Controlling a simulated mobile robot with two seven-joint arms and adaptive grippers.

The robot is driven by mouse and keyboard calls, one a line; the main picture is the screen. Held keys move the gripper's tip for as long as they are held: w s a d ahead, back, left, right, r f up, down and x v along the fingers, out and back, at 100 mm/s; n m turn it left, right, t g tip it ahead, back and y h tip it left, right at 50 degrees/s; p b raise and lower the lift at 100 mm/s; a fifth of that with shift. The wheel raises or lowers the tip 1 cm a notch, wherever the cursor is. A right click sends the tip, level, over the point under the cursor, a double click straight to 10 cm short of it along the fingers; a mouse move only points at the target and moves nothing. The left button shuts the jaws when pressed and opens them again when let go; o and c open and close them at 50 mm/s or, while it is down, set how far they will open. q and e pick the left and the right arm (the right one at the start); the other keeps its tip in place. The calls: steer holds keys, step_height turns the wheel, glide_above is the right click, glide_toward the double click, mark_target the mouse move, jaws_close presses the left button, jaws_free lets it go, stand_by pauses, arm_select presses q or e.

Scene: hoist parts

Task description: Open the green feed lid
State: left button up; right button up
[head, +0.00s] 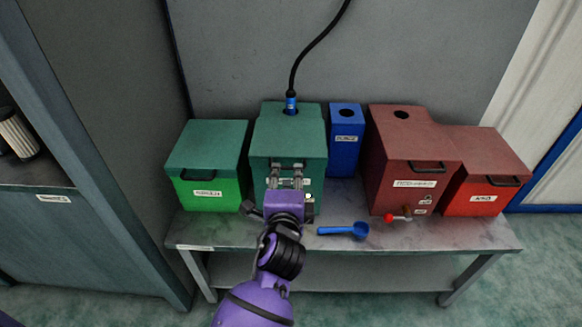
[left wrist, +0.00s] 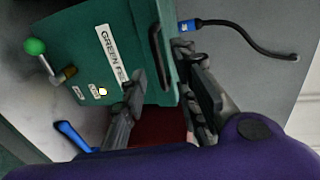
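The green feed box (head: 262,180) stands at the back of the bench, its dark green lid (head: 290,125) lying closed on top. In the left wrist view its front carries a "GREEN FEED" label (left wrist: 112,55), and a black bar handle (left wrist: 157,55) is near the lid edge. My left gripper (head: 286,168) is in front of the box's upper front and covers the handle in the head view. In the left wrist view its fingers (left wrist: 165,82) are apart, on either side of the handle's line; I cannot tell whether they touch it. My right gripper is out of view.
A green box (head: 208,190) stands left. A blue box (head: 345,150), a dark red feed box (head: 385,175) and a red box (head: 480,195) stand right. A blue scoop (head: 345,230) lies on the bench (head: 440,238). A green-knobbed lever (left wrist: 36,47) sticks out from the front.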

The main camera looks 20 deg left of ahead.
mark_target(289, 167)
arm_select(q)
steer(key=shift+x, duration=2.8)
steer(key=shift+d, duration=0.15)
jaws_close()
steer(key=shift+s+f, duration=0.1)
